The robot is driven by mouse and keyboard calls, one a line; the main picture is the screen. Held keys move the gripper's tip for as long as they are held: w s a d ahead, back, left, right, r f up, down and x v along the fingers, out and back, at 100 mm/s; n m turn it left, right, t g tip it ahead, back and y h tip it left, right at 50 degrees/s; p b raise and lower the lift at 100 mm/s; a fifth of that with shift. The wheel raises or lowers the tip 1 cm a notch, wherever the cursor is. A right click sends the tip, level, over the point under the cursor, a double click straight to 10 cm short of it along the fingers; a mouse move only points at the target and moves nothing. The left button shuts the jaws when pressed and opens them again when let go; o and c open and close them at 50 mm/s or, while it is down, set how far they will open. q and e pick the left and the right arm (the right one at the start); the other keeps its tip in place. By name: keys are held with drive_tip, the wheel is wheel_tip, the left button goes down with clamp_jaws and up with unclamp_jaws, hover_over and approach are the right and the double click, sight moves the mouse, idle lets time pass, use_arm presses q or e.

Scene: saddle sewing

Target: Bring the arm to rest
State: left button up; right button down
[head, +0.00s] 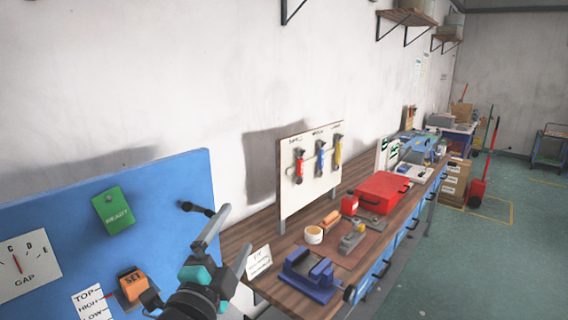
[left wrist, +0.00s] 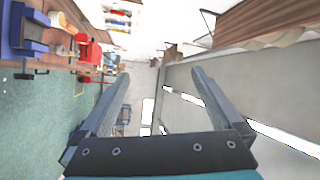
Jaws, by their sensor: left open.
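My left gripper (head: 236,228) is in the lower middle of the head view, raised in front of the left end of the wooden bench (head: 272,290). Its two grey fingers are spread apart and point up and to the right. In the left wrist view the fingers of the left gripper (left wrist: 160,72) are wide apart with nothing between them. The gripper is empty and appears clear of the bench and of the blue panel (head: 170,190) to its left. My right gripper is in neither view.
The blue panel carries a green READY box (head: 112,210), an orange SET box (head: 132,283) and a gap dial (head: 28,265). On the bench are a blue vise (head: 308,275), a red case (head: 383,192) and a tool board (head: 312,175). Open green floor (head: 500,240) lies to the right.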

use_arm(q)
drive_tip(key=s+a+f+n+g+y, duration=0.25)
drive_tip(key=s+f+n+g, duration=0.3)
drive_tip(key=s+f, duration=0.4)
drive_tip(key=s+a+f+n+g+y, duration=0.2)
drive_tip(key=s+a+f+n+g, duration=0.35)
drive_tip(key=f, duration=0.65)
drive_tip(key=s+f+n+g, duration=0.2)
drive_tip(key=s+f, duration=0.1)
drive_tip(key=s, duration=0.4)
drive_tip(key=s+f+n+g, duration=0.2)
drive_tip(key=s+f+g, duration=0.15)
drive_tip(key=s, duration=0.25)
wheel_tip(320, 180, down, 33)
drive_tip(key=s+b, duration=0.2)
drive_tip(key=b, duration=1)
drive_tip(key=s+a+f+b, duration=0.1)
drive_tip(key=s+f+b, duration=0.3)
drive_tip(key=s+f, duration=0.3)
drive_tip(key=s+a+f+g+b, duration=0.1)
drive_tip(key=s+f+b, duration=0.4)
drive_tip(key=f, duration=1.1)
drive_tip(key=s, duration=0.3)
drive_tip(key=shift+s+f+b, duration=0.2)
drive_tip(key=shift+b, duration=0.1)
drive_tip(key=shift+g, duration=0.25)
